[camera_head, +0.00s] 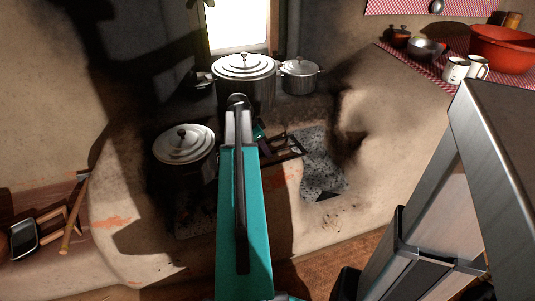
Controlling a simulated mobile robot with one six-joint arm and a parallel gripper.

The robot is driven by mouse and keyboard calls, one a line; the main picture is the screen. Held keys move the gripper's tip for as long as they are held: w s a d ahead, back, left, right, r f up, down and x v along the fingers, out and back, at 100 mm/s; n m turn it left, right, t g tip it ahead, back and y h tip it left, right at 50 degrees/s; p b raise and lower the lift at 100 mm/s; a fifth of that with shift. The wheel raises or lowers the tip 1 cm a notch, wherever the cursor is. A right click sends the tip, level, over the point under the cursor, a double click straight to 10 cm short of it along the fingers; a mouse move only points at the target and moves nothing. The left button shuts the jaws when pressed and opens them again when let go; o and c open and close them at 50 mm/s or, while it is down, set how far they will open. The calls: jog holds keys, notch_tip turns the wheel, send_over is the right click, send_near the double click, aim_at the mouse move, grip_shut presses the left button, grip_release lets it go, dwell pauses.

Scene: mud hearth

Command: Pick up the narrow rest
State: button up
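A small dark metal frame with crossbars (285,150), which looks like the narrow rest, lies on the hearth top just right of my arm's far end. Its left end is partly hidden by my arm. My teal arm reaches forward from the bottom of the view. A small teal part at its far end, likely my gripper (260,132), shows close to the frame's left end. The fingers are mostly hidden behind the arm, so I cannot tell whether they are open, shut or touching the frame.
A large lidded pot (246,82) and a smaller one (299,77) stand behind; another lidded pot (184,145) is left. Grey ash (320,165) lies right of the frame. Mugs (456,70) and a red basin (505,48) stand far right. A wooden-handled tool (72,228) lies left.

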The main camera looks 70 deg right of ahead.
grip_shut()
jog(key=shift+r, duration=0.1)
dwell(1.3)
